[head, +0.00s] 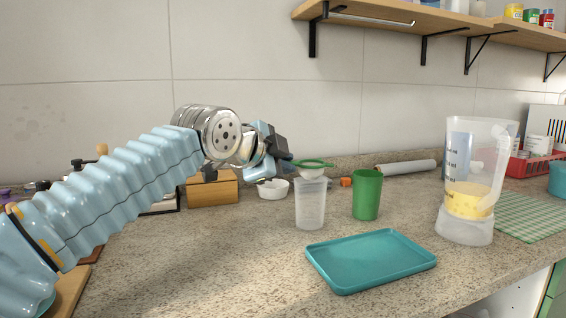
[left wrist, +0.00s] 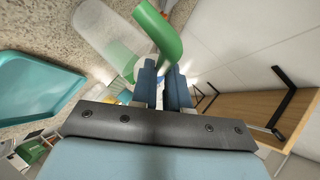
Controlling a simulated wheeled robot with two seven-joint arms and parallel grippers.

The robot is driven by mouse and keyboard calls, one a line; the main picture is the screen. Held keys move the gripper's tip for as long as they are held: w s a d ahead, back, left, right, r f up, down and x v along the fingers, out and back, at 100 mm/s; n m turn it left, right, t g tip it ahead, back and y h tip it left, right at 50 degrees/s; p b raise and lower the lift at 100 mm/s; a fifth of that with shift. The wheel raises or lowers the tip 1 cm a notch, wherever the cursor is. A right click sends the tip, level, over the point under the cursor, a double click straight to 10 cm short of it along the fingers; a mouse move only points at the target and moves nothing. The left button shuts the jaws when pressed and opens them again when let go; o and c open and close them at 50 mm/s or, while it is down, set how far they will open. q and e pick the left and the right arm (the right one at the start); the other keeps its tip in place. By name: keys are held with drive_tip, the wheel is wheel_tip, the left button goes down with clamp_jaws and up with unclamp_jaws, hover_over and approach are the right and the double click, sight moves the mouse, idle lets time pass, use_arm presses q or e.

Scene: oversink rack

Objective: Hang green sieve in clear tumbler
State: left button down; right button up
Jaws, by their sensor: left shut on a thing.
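The green sieve (head: 314,163) is at the mouth of the clear tumbler (head: 311,205) in the head view, its ring at rim height. My left gripper (head: 290,162) is shut on the sieve, coming from the left just above the tumbler. I cannot tell whether the sieve rests on the rim. My right gripper is not in view.
A green cup (head: 367,195) stands right of the tumbler. A teal tray (head: 370,262) lies in front. A blender jug (head: 470,190) stands farther right. A white bowl (head: 272,189) and wooden box (head: 212,189) are behind, left. The counter front left of the tray is clear.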

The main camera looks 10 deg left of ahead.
use_arm(q)
drive_tip(key=shift+f, duration=0.25)
drive_tip(key=shift+s+d+f+b, duration=0.15)
drive_tip(key=shift+f+b, duration=0.9)
drive_tip(key=shift+b, duration=0.1)
drive_tip(key=shift+f, duration=0.1)
drive_tip(key=c, duration=1.1)
unclamp_jaws()
drive_tip(key=shift+o, duration=0.2)
